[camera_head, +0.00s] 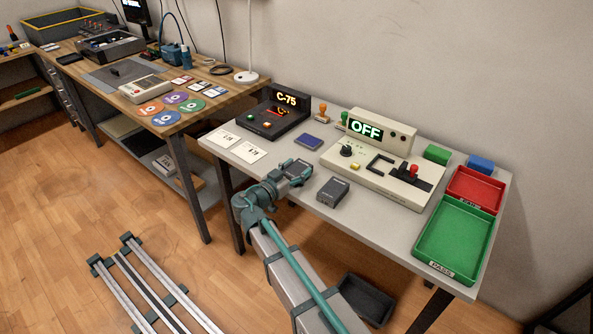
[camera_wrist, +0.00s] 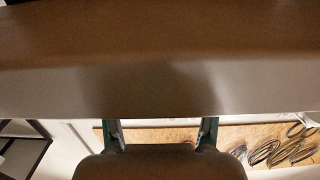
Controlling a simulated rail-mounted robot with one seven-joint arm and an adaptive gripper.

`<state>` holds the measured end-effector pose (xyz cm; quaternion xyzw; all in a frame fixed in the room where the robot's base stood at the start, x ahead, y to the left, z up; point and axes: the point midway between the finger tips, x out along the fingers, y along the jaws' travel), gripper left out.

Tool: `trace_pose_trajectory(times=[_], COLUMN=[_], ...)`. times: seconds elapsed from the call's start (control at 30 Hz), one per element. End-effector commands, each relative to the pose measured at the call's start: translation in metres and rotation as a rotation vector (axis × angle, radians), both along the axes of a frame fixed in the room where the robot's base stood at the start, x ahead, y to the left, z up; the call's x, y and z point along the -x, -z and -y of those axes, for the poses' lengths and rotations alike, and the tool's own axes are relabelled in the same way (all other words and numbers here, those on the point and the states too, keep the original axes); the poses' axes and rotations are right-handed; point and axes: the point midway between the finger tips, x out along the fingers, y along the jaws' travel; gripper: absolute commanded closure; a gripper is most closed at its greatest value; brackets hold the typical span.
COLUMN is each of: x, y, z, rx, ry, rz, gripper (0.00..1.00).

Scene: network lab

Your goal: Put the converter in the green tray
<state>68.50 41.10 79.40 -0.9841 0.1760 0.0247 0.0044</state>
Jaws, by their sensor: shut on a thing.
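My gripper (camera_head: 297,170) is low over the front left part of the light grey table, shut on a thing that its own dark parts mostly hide. I cannot tell what that thing is. A dark grey box (camera_head: 333,191), which looks like a converter, rests on the table just right of my gripper and apart from it. The green tray (camera_head: 452,240), labelled PASS, is at the table's right end and looks empty. In the wrist view my two fingers (camera_wrist: 161,132) show, with a large blurred grey-brown surface above them.
A red tray (camera_head: 475,190) is behind the green tray. A beige tester (camera_head: 385,175) with an OFF display stands between the dark box and the trays.

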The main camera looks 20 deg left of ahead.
Motion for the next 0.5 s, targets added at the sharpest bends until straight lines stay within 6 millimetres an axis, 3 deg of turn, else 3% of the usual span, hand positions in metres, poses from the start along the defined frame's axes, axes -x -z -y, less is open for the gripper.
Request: trace_pose_trajectory(times=[0.33, 0.37, 0.5], x=[0.0001, 0.0001, 0.0001], y=[0.0035, 0.0029, 0.0024], z=[0.0, -0.0001, 0.0], rx=[0.0, 0.0, 0.0], ry=[0.0, 0.0, 0.0], rz=[0.001, 0.0, 0.0], gripper=[0.84, 0.35, 0.13])
